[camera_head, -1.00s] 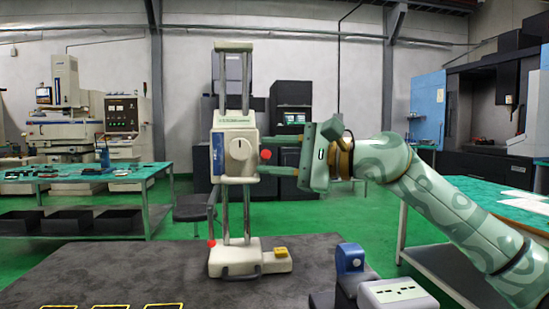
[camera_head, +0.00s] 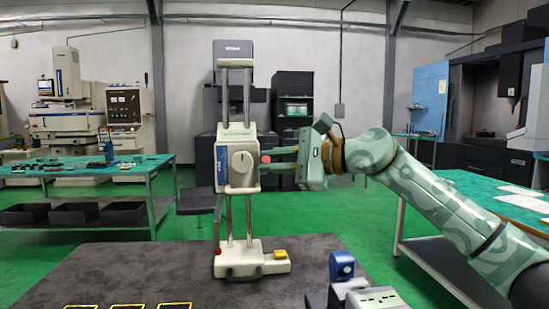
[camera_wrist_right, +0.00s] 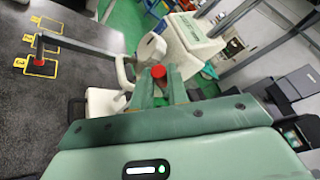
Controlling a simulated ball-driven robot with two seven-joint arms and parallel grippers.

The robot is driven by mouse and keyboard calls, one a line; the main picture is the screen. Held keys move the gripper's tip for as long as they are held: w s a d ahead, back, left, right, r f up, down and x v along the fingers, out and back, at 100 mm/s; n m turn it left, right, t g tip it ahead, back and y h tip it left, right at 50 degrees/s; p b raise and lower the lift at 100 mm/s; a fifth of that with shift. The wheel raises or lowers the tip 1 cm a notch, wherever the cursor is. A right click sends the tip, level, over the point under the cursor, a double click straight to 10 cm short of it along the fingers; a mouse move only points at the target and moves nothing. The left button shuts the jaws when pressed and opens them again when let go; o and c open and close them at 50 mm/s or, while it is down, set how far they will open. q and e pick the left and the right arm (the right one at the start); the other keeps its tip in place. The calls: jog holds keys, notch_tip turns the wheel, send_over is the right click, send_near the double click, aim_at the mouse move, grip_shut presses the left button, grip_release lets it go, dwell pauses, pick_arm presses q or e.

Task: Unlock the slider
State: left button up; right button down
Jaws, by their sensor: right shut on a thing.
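The slider (camera_head: 238,172) is a cream block with a round dial, part-way up two upright metal rods (camera_head: 247,95) on a cream base (camera_head: 238,262). A red knob (camera_head: 266,159) sticks out from its right side. My right gripper (camera_head: 272,159) comes in from the right and is shut on the red knob. In the right wrist view, the red knob (camera_wrist_right: 158,72) shows between the fingertips. A lever with a red end (camera_head: 217,252) hangs at the slider's left side; its red end also shows in the right wrist view (camera_wrist_right: 39,62). My left gripper is out of view.
The stand is on a dark grey table (camera_head: 150,265) with yellow-outlined marks at the front. A yellow block (camera_head: 280,254) is on the base's right side. A blue-and-grey device (camera_head: 343,266) stands at the front right. Green-topped benches flank the table.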

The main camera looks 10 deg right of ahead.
jog(key=c, duration=1.4)
grip_release()
jog(key=shift+o, duration=0.2)
